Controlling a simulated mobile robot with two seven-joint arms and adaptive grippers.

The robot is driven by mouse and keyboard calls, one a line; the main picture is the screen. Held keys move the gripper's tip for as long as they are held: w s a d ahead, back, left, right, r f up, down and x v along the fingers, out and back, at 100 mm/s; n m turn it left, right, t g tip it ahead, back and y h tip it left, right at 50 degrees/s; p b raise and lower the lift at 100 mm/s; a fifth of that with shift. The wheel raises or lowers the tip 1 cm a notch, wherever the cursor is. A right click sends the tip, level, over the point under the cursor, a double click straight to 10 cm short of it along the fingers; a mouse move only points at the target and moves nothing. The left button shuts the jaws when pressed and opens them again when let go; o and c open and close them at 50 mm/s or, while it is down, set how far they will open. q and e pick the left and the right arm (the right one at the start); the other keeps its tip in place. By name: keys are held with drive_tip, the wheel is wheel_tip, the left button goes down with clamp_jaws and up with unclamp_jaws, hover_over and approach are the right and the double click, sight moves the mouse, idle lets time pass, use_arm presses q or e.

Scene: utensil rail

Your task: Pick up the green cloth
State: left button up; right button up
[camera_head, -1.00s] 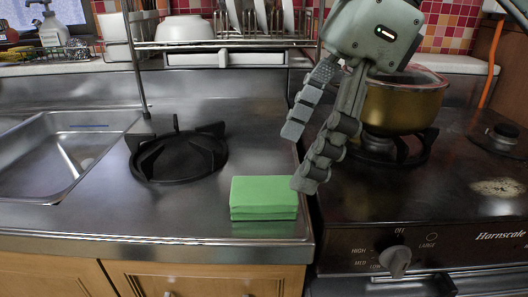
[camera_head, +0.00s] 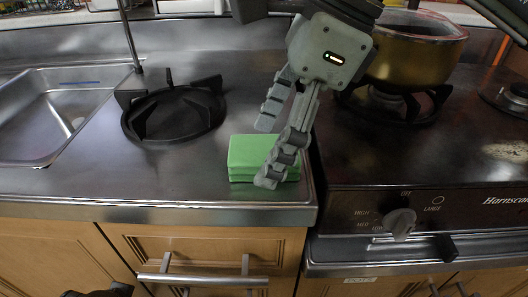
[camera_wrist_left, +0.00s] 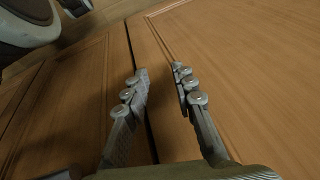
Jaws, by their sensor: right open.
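The green cloth (camera_head: 245,158) is a folded, block-like stack lying flat on the steel counter, near its front right corner. My right gripper (camera_head: 266,152) is open and points down at the cloth. One finger passes in front of the cloth's right part and hides some of it; the other finger's tip is just above the cloth's back edge. I cannot tell whether either finger touches it. My left gripper (camera_wrist_left: 161,72) shows in the left wrist view, open and empty, in front of wooden cabinet doors.
A black burner grate (camera_head: 174,110) stands left of the cloth, with a steel sink (camera_head: 55,125) farther left. The stove (camera_head: 440,150) with a gold pot (camera_head: 418,52) is on the right. A drawer handle (camera_head: 205,280) sticks out below the counter edge.

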sight(250, 148)
drive_tip(key=c, duration=1.2)
drive_tip(key=shift+r, duration=0.15)
drive_tip(key=shift+c, duration=0.2)
wheel_tip(250, 148, up, 4)
drive_tip(key=shift+f, duration=0.1)
drive_tip(key=s+a+r, duration=0.2)
drive_tip(key=a+r, duration=0.5)
drive_tip(key=a, duration=0.4)
drive_tip(key=shift+s+a, duration=0.2)
drive_tip(key=shift+s, duration=0.1)
drive_tip(key=o, duration=0.6)
drive_tip(key=c, duration=0.5)
drive_tip(key=shift+o, duration=0.2)
